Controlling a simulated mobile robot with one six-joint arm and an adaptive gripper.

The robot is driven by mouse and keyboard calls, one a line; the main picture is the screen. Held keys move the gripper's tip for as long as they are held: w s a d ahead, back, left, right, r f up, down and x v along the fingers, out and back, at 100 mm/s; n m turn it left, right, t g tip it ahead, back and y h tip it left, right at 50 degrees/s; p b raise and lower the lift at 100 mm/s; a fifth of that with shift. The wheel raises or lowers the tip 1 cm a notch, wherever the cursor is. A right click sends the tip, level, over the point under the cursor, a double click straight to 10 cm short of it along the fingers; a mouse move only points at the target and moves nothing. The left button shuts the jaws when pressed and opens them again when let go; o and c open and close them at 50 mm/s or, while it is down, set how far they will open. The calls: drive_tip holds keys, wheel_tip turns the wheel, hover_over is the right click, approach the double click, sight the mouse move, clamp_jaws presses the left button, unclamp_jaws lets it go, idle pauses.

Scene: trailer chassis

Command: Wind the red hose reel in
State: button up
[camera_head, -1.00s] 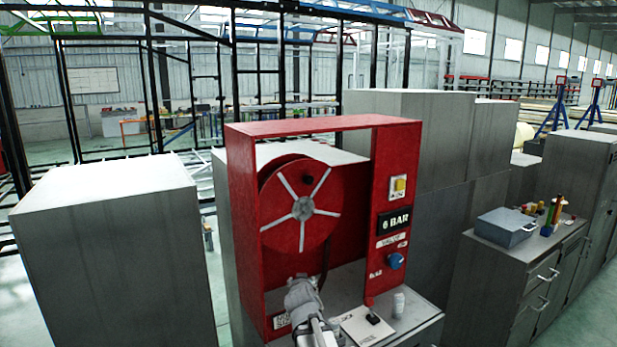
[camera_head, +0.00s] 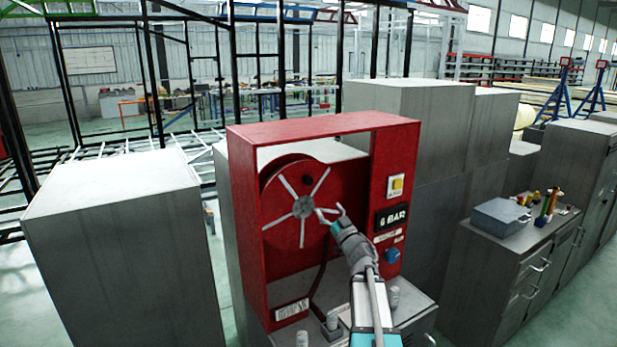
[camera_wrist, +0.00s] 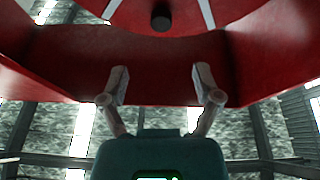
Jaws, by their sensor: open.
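The hose reel is a red disc (camera_head: 285,232) with pale grey spokes and a grey hub, upright inside a red frame (camera_head: 245,215). A small dark knob (camera_head: 307,181) stands on the disc above the hub. In the wrist view the dark knob (camera_wrist: 161,17) is at the top centre, beyond the fingertips, on the red disc (camera_wrist: 145,10). My gripper (camera_head: 329,212) is open and empty in front of the reel, right of the hub and below the knob. It also shows in the wrist view (camera_wrist: 159,82), its fingers apart. The dark hose (camera_head: 319,270) hangs below the disc.
The frame's right panel carries a yellow button (camera_head: 397,184), a 6 BAR sign (camera_head: 394,218) and a blue valve knob (camera_head: 392,255). Small pale containers stand on the counter below. Grey cabinets (camera_head: 115,250) flank the reel, and a grey box (camera_head: 500,217) sits at right.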

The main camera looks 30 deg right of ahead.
sight(310, 183)
drive_tip(key=shift+r+y, duration=0.15)
drive_tip(key=shift+y, duration=0.25)
drive_tip(key=p+x, duration=0.5)
drive_tip(key=x, duration=0.8)
drive_tip(key=shift+w+r, duration=0.15)
drive_tip(key=shift+w, duration=0.2)
clamp_jaws()
